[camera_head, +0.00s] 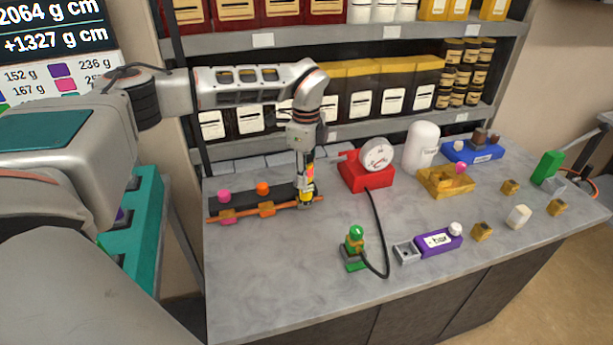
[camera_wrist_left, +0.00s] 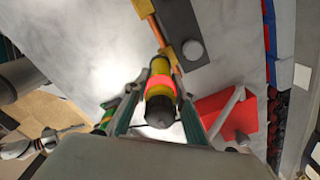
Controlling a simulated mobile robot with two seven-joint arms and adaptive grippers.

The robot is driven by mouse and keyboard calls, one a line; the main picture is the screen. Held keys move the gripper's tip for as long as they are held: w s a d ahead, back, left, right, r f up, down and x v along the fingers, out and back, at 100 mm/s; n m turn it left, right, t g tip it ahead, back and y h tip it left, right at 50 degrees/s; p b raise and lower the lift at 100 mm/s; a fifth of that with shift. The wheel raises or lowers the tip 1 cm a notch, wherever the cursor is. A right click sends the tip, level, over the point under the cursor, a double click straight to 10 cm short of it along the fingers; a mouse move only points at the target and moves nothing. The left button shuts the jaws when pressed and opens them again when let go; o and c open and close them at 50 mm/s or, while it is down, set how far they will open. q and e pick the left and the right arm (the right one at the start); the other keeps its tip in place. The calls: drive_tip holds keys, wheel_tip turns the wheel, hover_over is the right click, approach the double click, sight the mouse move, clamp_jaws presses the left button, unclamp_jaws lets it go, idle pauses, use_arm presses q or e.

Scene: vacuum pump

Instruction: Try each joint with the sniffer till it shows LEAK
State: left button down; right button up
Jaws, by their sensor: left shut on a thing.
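My left gripper (camera_head: 307,185) is shut on the sniffer, a yellow tool (camera_head: 306,197) with a red band and dark end, held roughly upright. The sniffer (camera_wrist_left: 160,90) also shows between the fingers in the left wrist view. Its lower end is at the right part of the orange pipe (camera_head: 240,213); I cannot tell whether it touches. Brass joints sit along the pipe, one at the left (camera_head: 227,215) and one in the middle (camera_head: 265,208). The right joint is largely hidden by the gripper. No LEAK text is readable.
A red gauge unit (camera_head: 367,182) stands right of the gripper, its black hose running to a green-based fitting (camera_head: 355,240). A purple block (camera_head: 438,242), yellow tray (camera_head: 436,188), white cylinder (camera_head: 421,148) and small brass pieces lie rightward. The front-left bench is clear.

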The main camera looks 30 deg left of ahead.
idle(0.3)
use_arm(q)
drive_tip(key=shift+w+r, duration=0.1)
drive_tip(key=shift+r, duration=0.25)
wheel_tip(320, 180, up, 6)
drive_tip(key=shift+r, duration=0.2)
